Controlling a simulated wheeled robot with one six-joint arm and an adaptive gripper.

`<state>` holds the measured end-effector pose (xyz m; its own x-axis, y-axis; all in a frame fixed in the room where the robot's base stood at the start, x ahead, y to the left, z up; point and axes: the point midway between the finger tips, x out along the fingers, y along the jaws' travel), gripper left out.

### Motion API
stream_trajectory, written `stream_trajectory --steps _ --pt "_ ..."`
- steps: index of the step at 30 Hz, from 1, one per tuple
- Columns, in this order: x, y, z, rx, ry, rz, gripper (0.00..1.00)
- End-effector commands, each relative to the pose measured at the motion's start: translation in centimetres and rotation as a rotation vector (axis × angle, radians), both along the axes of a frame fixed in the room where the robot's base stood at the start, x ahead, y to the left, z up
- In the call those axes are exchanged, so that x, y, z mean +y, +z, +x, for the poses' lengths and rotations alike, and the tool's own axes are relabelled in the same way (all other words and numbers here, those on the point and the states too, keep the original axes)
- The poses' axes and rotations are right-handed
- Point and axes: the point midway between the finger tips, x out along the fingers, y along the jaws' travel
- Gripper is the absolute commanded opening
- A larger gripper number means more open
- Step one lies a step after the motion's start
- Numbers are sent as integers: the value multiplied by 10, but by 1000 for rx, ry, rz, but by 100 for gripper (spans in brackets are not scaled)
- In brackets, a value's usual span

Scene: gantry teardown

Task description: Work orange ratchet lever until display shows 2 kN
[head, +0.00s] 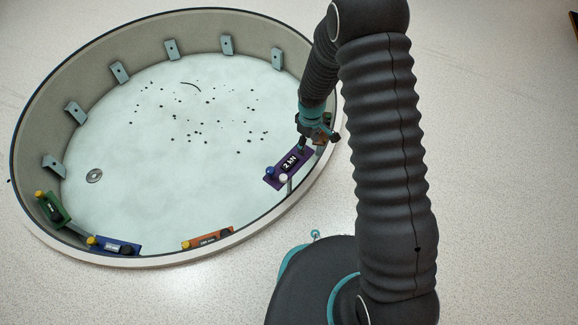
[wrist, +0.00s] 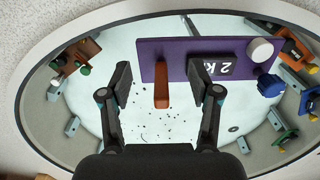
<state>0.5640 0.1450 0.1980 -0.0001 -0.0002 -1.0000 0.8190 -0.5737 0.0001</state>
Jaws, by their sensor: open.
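A purple panel (head: 274,181) stands at the right side of the round basin, and its black display (head: 290,162) reads 2 kN. In the wrist view the purple panel (wrist: 152,49) spans the top middle, with the display (wrist: 222,70) upside down and partly covered by a finger. The orange lever (wrist: 162,86) points toward my wrist camera from the panel's left part. My gripper (wrist: 160,82) is open, one finger on each side of the lever, with gaps showing. In the head view my gripper (head: 303,141) is at the panel's far end, and the lever cannot be made out.
A white knob (wrist: 260,50) and a blue knob (wrist: 270,85) sit by the purple panel's other end. Along the basin's rim (head: 150,262) are a green unit (head: 53,209), a blue unit (head: 117,246) and an orange unit (head: 208,238).

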Motion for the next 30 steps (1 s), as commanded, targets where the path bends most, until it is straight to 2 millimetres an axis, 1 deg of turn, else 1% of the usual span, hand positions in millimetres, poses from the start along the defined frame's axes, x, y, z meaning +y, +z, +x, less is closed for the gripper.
stream_trajectory --steps 1,12,18,30 --pt "0 7 0 -1 0 0 62" --pt "1 54 0 -1 1 0 62" --pt "1 76 0 -1 1 0 62" --pt "1 77 0 0 1 0 62"
